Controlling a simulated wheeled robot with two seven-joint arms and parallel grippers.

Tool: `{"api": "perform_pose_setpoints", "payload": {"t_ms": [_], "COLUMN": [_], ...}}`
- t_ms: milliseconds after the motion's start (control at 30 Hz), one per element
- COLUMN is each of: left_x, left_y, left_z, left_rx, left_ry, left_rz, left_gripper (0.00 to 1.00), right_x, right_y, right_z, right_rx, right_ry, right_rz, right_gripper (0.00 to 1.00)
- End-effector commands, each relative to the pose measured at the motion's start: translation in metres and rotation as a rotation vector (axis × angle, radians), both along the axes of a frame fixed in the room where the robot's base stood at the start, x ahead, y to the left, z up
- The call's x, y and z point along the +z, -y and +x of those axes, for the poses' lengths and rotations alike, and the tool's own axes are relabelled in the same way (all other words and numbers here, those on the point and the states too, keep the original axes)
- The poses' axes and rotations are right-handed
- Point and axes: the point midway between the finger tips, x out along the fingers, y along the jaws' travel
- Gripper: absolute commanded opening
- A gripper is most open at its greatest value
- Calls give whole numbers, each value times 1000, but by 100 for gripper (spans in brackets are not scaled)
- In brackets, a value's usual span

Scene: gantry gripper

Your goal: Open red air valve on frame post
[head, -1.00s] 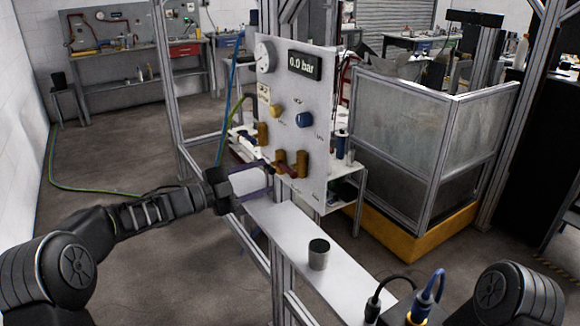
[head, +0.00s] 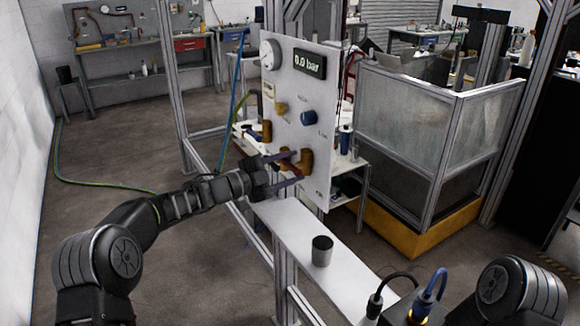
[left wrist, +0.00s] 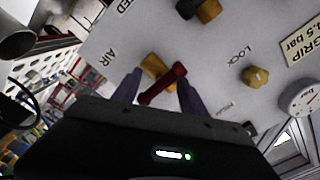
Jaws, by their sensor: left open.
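The red valve handle (head: 287,164) sits on a brass valve body (head: 306,162) low on the white panel (head: 318,115). My left gripper (head: 291,167) is open at the panel, with one finger above the handle and one below it. In the left wrist view the red handle (left wrist: 163,84) lies slanted between the two spread fingers (left wrist: 158,94), beside the label AIR. I cannot tell whether either finger touches it. The display (head: 309,64) reads 0.0 bar. My right gripper is out of view.
A dark cup (head: 321,250) stands on the white shelf (head: 290,222) below. A caged enclosure (head: 408,125) is at the right.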

Motion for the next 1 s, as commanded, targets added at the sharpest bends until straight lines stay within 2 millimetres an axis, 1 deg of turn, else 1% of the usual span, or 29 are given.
{"api": "perform_pose_setpoints", "payload": {"t_ms": [133,167,767,1000], "left_x": [0,0,0,-1], "left_y": [0,0,-1,0], "left_z": [0,0,0,0], "left_rx": [0,0,0,-1], "left_ry": [0,0,0,-1], "left_rz": [0,0,0,0], "left_gripper": [50,49,0,0], "right_x": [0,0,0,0], "right_y": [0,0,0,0], "right_z": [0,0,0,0], "right_rx": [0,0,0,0], "right_ry": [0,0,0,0], "right_rz": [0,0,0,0], "right_gripper": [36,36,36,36]}}
